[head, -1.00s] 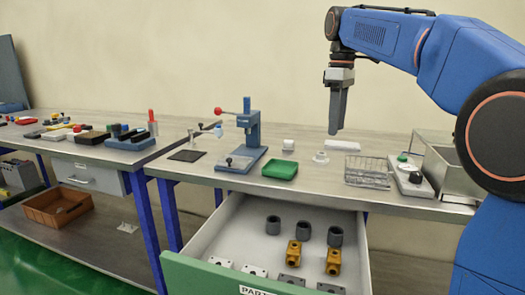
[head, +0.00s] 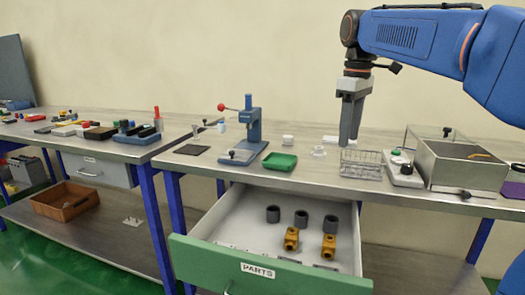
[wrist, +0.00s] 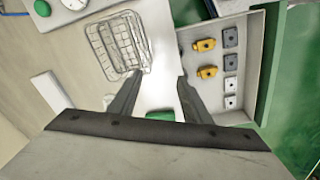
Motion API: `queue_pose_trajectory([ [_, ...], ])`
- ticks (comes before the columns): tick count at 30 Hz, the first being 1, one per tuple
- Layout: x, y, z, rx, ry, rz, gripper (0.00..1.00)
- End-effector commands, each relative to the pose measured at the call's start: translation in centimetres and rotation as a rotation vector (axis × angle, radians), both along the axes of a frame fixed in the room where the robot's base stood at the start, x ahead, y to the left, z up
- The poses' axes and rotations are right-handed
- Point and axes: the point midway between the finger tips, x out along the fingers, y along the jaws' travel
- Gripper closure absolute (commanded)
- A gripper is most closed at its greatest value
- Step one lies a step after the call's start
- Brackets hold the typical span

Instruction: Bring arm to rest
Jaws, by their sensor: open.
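My gripper (head: 350,130) hangs pointing down above the bench (head: 330,182) in the head view, in front of the wall and apart from everything below. Its two fingers are spread with nothing between them, as the wrist view (wrist: 152,95) also shows. My blue arm reaches in from the right. Below the gripper stand a small clear round piece (head: 319,152) and a wire basket (head: 361,164). The basket also shows in the wrist view (wrist: 118,45).
The parts drawer (head: 258,269) is pulled out in front, holding grey rings (head: 301,217) and yellow fittings (head: 328,246). A blue press (head: 252,130) and green tray (head: 280,162) stand left. A clear-sided metal box (head: 464,170) stands right. The air above the bench is free.

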Motion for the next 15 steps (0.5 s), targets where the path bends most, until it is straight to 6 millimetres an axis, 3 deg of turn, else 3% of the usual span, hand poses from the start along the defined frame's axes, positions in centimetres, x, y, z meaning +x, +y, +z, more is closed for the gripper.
queue_pose_trajectory([
  [7,-5.1,-1.5,-2.7,0.016,-0.058,-0.137,0.56],
  [15,-11.8,-3.1,-7.9,0.049,-0.134,-0.328,0.56],
])
